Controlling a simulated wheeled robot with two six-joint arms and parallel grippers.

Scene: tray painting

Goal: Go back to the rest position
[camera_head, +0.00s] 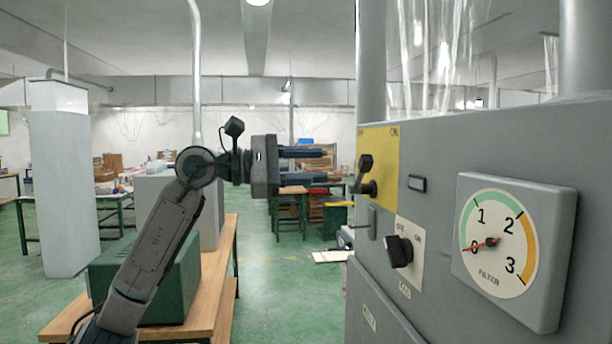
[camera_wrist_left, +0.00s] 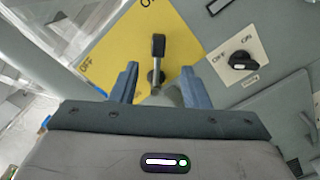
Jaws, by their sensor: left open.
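My left gripper (camera_head: 305,165) is in the middle of the head view, pointing right toward the grey machine's panel. Its two blue fingers are apart and nothing is between them. In the left wrist view the open fingers (camera_wrist_left: 162,88) are on either side of a black lever switch (camera_wrist_left: 157,58) on a yellow plate (camera_wrist_left: 120,45). The lever also shows in the head view (camera_head: 366,176), a short way right of the fingertips and apart from them. My right gripper does not show in either view.
The grey machine (camera_head: 470,140) fills the right side, with a rotary knob (camera_head: 400,250) and a filter gauge (camera_head: 497,243) whose needle is near 0. A wooden bench (camera_head: 222,290) with a green box (camera_head: 185,285) stands at the left. Green floor (camera_head: 290,300) is open between them.

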